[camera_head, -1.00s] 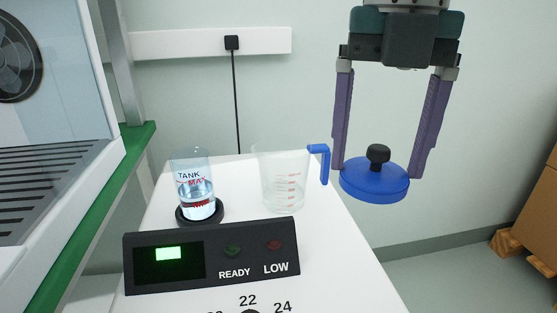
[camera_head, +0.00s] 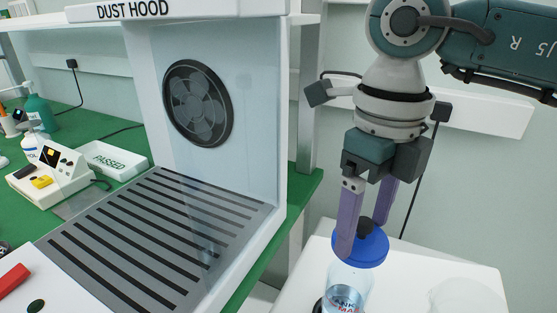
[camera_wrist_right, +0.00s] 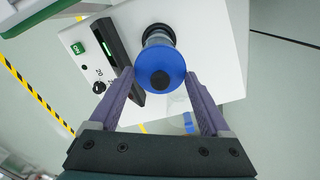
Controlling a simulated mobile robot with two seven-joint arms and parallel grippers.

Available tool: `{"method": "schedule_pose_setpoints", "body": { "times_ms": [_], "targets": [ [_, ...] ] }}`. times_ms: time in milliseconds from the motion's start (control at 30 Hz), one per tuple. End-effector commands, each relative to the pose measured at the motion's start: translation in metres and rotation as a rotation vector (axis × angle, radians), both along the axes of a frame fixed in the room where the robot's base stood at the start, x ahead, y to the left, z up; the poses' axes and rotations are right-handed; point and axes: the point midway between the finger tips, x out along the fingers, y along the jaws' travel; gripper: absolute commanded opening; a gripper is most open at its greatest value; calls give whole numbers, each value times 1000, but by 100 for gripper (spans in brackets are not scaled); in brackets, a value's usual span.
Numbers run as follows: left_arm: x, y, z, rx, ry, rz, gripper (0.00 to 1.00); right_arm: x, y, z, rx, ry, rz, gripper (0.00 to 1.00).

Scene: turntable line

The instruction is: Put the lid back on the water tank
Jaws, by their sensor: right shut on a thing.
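The blue lid (camera_head: 369,249) with its black knob (camera_head: 364,228) is between the two purple fingers of my right gripper (camera_head: 363,240), which is shut on its rim. The clear water tank (camera_head: 347,280) stands upright below it, with water and printed marks inside. The lid is at or just above the tank's mouth, slightly to the right in the head view; I cannot tell whether it touches. In the right wrist view the lid (camera_wrist_right: 158,62) fills the space between the fingertips and partly covers the tank (camera_wrist_right: 157,35). My left gripper is not in view.
The tank is on a white machine (camera_head: 410,270) with a display panel (camera_wrist_right: 117,50). A clear jug (camera_head: 465,297) stands to the right, partly cut off. A dust hood (camera_head: 225,110) rises close on the left, over a green bench (camera_head: 105,143) with a white "PASSED" tray (camera_head: 113,160).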

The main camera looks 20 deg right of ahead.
Motion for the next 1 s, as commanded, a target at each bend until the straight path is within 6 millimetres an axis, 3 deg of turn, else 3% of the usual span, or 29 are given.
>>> {"method": "schedule_pose_setpoints", "body": {
  "times_ms": [267, 700, 1000],
  "targets": [
    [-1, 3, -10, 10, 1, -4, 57, 0, 0, -13, 0, 0, 12, 28],
    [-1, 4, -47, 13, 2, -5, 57, 0, 0, -57, 0, 0, 11, 28],
    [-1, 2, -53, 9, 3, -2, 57, 0, 0, -65, -1, 0, 10, 28]
  ]
}}
